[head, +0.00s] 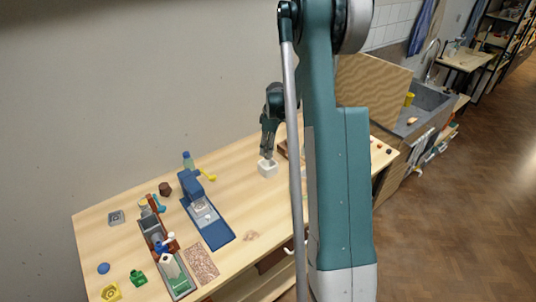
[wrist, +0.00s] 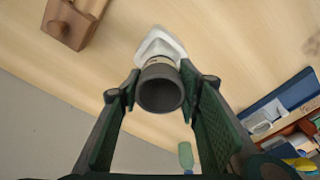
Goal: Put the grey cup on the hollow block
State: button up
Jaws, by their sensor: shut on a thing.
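The grey cup (wrist: 161,92) is between the two fingers of my gripper (wrist: 160,78) in the wrist view, and its dark round mouth faces the camera. My gripper is shut on it. The white hollow block (wrist: 160,43) shows just beyond the cup, partly covered by it. In the head view the block (head: 267,170) stands on the table right under my gripper (head: 268,155). The cup is small there and mostly hidden by the fingers. I cannot tell whether the cup touches the block.
A brown wooden thing with a knob (wrist: 72,22) is near the block. A green-and-blue bottle (head: 189,162) is near the wall. Table right around the block's left side is clear.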

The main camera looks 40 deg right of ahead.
jog(key=shift+f, duration=1.7)
jog(key=shift+f, duration=0.15)
jog(key=o, duration=0.9)
jog(key=shift+o, duration=0.2)
jog(key=shift+s+d+r+b, duration=0.1)
jog(key=shift+s+d+r, duration=0.1)
jog(key=shift+r, duration=1.85)
jog(key=shift+s+d+r+b, duration=0.1)
jog(key=shift+s+r, duration=0.1)
jog(key=shift+r, duration=1.85)
jog(key=shift+s+d+r+b, duration=0.1)
jog(key=shift+s+r, duration=0.1)
jog(key=shift+r, duration=1.85)
